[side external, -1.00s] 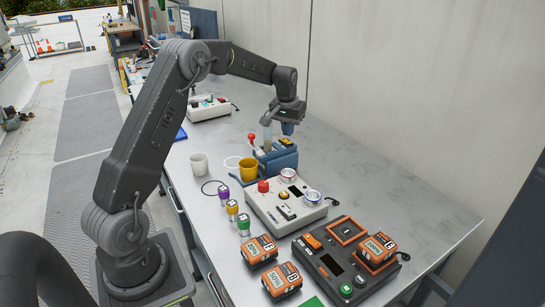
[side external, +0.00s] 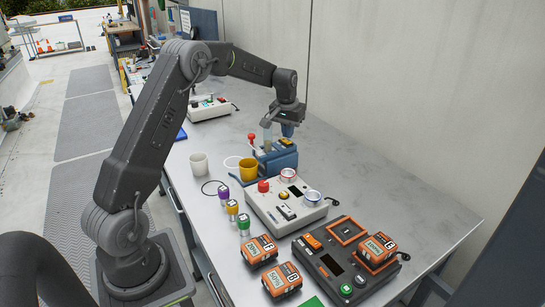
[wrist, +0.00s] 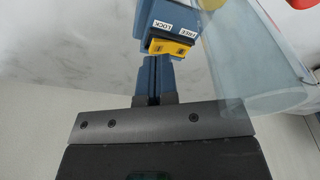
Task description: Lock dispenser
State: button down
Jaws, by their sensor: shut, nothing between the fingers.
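The blue dispenser (side external: 280,163) stands on the grey bench, with a red-knobbed lever (side external: 251,138) and a clear cylinder (side external: 267,138). I cannot tell which word the slider is set to. The clear cylinder (wrist: 258,65) fills the right of the wrist view. My gripper (side external: 287,132) is shut and empty, its blue fingertips (wrist: 154,60) close to the slider; I cannot tell whether they touch it.
A yellow cup (side external: 248,171) and a white cup (side external: 199,164) stand left of the dispenser. The bench's right side is clear.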

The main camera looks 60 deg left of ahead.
jog(key=shift+f, duration=0.95)
dwell(0.3)
jog(key=shift+r, duration=3.55)
